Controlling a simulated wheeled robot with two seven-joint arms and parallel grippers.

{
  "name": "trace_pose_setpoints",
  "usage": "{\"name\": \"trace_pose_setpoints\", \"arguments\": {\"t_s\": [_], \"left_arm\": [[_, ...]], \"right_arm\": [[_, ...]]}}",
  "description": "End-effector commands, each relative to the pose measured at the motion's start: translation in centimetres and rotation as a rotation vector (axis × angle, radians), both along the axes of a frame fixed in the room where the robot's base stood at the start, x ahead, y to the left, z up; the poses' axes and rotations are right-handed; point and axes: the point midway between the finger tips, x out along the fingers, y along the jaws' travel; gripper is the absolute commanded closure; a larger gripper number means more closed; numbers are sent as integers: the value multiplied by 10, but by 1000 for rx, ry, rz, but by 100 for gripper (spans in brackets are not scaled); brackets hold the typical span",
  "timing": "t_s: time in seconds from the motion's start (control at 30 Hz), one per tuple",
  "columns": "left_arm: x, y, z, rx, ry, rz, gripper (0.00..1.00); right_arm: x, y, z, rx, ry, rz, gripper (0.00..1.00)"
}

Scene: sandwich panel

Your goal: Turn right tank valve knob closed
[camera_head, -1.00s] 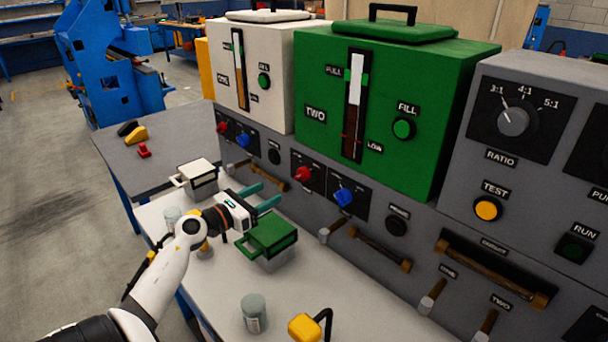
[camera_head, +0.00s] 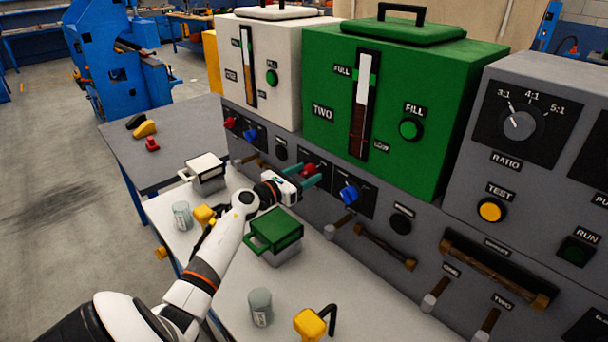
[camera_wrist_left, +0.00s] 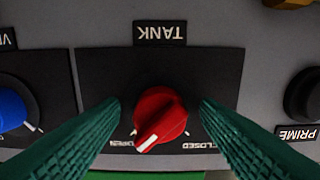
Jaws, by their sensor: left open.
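The right tank valve knob (camera_head: 309,169) is red and sits on the grey panel below the green tank marked TWO. In the left wrist view the knob (camera_wrist_left: 160,115) appears under an upside-down TANK label, with its white pointer line slanting down-left toward the OPEN mark. The CLOSED mark is at its right. My left gripper (camera_head: 313,175) is open in front of the knob, its green fingers on either side with gaps between them and the knob. The fingers hide part of the knob in the head view. My right gripper is not in view.
A blue knob (camera_head: 349,194) is beside the red one, and a PRIME button (camera_wrist_left: 303,95) is on its other side. A green canister (camera_head: 272,235) stands below my left wrist on the white bench (camera_head: 215,245). A wooden handle (camera_head: 385,246) projects lower right.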

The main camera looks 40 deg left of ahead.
Motion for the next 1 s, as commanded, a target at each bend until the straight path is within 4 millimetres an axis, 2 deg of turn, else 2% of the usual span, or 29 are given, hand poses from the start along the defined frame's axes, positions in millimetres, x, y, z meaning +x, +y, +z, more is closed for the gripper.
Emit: {"name": "trace_pose_setpoints", "arguments": {"t_s": [0.1,0.13,0.3,0.4,0.67,1.0], "left_arm": [[0,0,0,0,0,0,43],[0,0,0,0,0,0,46],[0,0,0,0,0,0,74],[0,0,0,0,0,0,88],[-1,0,0,-27,4,-1,88],[-1,0,2,-233,23,0,88]], "right_arm": [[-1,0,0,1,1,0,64],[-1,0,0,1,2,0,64],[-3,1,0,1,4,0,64],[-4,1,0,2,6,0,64],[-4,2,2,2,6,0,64],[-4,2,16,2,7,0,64]]}}
